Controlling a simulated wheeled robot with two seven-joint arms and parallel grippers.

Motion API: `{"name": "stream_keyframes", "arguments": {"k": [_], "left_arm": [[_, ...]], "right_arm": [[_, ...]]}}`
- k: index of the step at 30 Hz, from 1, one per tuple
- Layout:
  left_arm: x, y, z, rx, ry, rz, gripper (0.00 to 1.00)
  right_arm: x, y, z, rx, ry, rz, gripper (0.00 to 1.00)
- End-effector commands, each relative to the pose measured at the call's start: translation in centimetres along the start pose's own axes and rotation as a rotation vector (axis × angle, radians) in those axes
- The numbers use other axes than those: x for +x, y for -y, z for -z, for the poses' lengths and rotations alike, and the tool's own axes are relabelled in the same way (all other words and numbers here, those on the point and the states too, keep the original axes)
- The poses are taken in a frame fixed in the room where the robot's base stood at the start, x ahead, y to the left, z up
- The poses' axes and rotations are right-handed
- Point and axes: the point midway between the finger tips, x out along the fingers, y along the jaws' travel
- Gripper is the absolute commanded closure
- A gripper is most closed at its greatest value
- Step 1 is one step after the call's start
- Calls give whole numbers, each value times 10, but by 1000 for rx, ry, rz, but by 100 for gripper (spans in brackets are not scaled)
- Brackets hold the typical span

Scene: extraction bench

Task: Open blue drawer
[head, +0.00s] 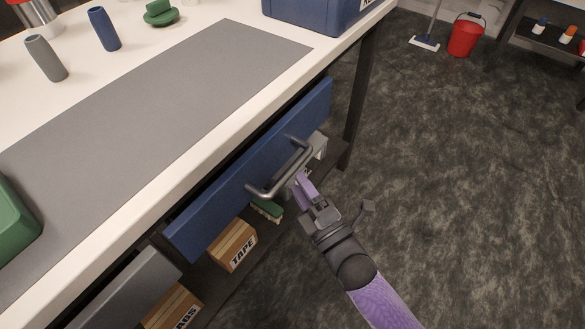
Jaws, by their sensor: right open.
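The blue drawer (235,185) is under the front edge of the white bench. Its grey bar handle (285,170) sticks out from the drawer front. I see no clear gap behind the front, so it looks shut or nearly so. My right gripper (303,181), on a purple arm from the lower right, is open at the right part of the handle. Its fingers are close to the bar, and I cannot tell whether they touch it or straddle it. My left gripper is not in view.
A grey drawer (125,288) is left of the blue one. Cardboard boxes (233,245) and a green brush (267,209) lie on the shelf below. A blue bin (310,14) and grey mat (165,95) are on the bench. The floor at right is clear up to a red bucket (465,37).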

Motion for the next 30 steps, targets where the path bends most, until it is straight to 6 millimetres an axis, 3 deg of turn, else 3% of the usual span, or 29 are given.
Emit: {"name": "stream_keyframes", "arguments": {"k": [6,15,24,30], "left_arm": [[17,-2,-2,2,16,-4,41],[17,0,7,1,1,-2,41],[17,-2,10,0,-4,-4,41],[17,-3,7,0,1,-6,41]], "right_arm": [[36,4,0,2,1,2,42],[42,1,0,2,2,3,42],[42,1,0,2,2,3,100],[42,1,0,2,2,3,100]]}}
